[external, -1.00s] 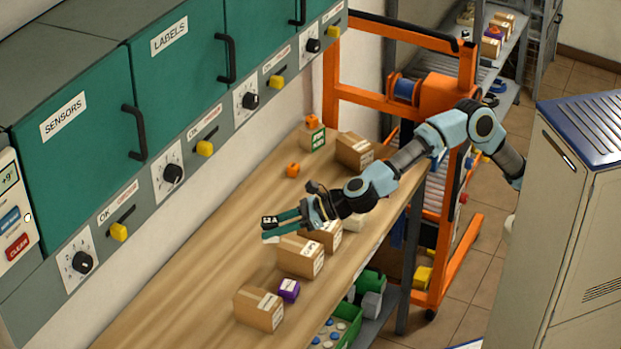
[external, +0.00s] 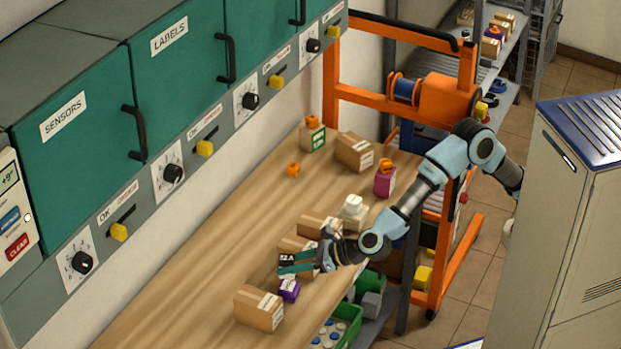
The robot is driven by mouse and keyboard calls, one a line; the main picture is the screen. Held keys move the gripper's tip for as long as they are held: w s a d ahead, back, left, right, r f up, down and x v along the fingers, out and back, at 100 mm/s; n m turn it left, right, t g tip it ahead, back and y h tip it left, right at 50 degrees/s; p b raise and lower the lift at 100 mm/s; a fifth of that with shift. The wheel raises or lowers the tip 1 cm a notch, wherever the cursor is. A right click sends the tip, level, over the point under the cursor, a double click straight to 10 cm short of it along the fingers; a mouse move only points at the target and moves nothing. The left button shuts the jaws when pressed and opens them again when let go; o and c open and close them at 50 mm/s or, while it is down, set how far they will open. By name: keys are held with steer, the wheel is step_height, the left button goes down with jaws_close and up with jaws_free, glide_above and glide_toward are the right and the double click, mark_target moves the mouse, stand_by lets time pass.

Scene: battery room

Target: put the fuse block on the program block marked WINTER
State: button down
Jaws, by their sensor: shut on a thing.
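The fuse block (external: 286,258), a small dark block with white marks, is between the teal fingers of my gripper (external: 283,265). My gripper is shut on it, above the bench and just above and behind a small purple block (external: 289,291) in the picture. I cannot tell whether they touch. Other candidate program blocks are a green-and-white block (external: 312,139) at the far end, a magenta block (external: 384,184) and a whitish block (external: 353,214), each with a smaller piece on top. The markings are too small to read, so I cannot tell which says WINTER.
Cardboard boxes stand near my gripper (external: 259,309) and at the bench's far end (external: 354,152). A loose orange piece (external: 293,170) lies on the wooden bench (external: 235,230). The bench's left strip is clear below the teal cabinets (external: 75,110). Green bins (external: 348,318) sit below the front edge.

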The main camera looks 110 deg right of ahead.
steer(key=shift+f, duration=1.7)
steer(key=shift+f, duration=0.2)
steer(key=c, duration=0.5)
jaws_free()
steer(key=shift+r, duration=0.15)
